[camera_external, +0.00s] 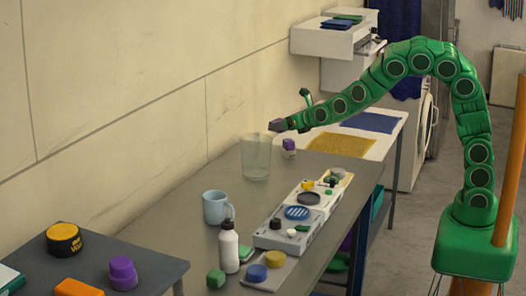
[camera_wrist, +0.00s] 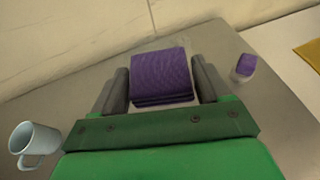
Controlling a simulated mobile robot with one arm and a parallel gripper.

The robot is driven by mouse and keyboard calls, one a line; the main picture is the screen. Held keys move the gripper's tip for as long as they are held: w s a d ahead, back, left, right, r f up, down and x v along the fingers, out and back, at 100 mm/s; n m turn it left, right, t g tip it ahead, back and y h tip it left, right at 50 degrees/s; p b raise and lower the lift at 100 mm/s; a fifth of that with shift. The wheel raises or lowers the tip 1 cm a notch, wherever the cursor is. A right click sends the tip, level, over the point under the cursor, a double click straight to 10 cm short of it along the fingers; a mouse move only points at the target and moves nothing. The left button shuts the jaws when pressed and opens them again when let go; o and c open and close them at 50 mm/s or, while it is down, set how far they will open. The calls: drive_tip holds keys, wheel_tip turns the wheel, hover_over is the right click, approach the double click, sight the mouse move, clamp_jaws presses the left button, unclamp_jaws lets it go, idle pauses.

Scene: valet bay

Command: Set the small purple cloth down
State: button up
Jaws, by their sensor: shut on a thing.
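The small purple cloth (camera_wrist: 162,72) is a folded, ribbed bundle in the wrist view. My gripper (camera_wrist: 160,82) is shut on it, with one dark finger on each side. In the external view my gripper (camera_external: 283,125) is above the grey table, by the rim of a clear glass container (camera_external: 256,160). The cloth shows there as a small dark purple patch (camera_external: 277,125) at the fingertips. In the wrist view faint clear edges show around the cloth. I cannot tell whether the cloth is over the container or beside it.
A small purple-topped item (camera_external: 289,146) stands right of the glass container. A blue mug (camera_external: 216,207), a white bottle (camera_external: 229,247) and trays of pads (camera_external: 285,240) stand nearer the front. Yellow (camera_external: 343,144) and blue (camera_external: 370,122) mats lie behind. Bare table (camera_external: 165,225) shows left of the mug.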

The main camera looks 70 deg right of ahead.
drive_tip(key=s+d+r+m+g+h, duration=0.2)
drive_tip(key=d+m+g+h, duration=0.15)
drive_tip(key=d, duration=0.45)
drive_tip(key=s+d+r+m+g+h, duration=0.15)
drive_tip(key=d+m+h, duration=0.3)
drive_tip(key=d, duration=0.45)
drive_tip(key=s+f+m+g, duration=0.5)
drive_tip(key=s+m+g, duration=0.15)
drive_tip(key=s, duration=0.45)
drive_tip(key=s+f+m+g, duration=0.5)
drive_tip(key=s+g, duration=0.2)
drive_tip(key=s, duration=0.5)
hover_over(334, 166)
drive_tip(key=shift+h, duration=0.4)
drive_tip(key=f, duration=0.8)
drive_tip(key=shift+s+f, duration=0.25)
drive_tip(key=shift+f, duration=0.15)
drive_tip(key=shift+w+d+f, duration=0.15)
drive_tip(key=shift+w+f, duration=0.05)
drive_tip(key=shift+f, duration=1.7)
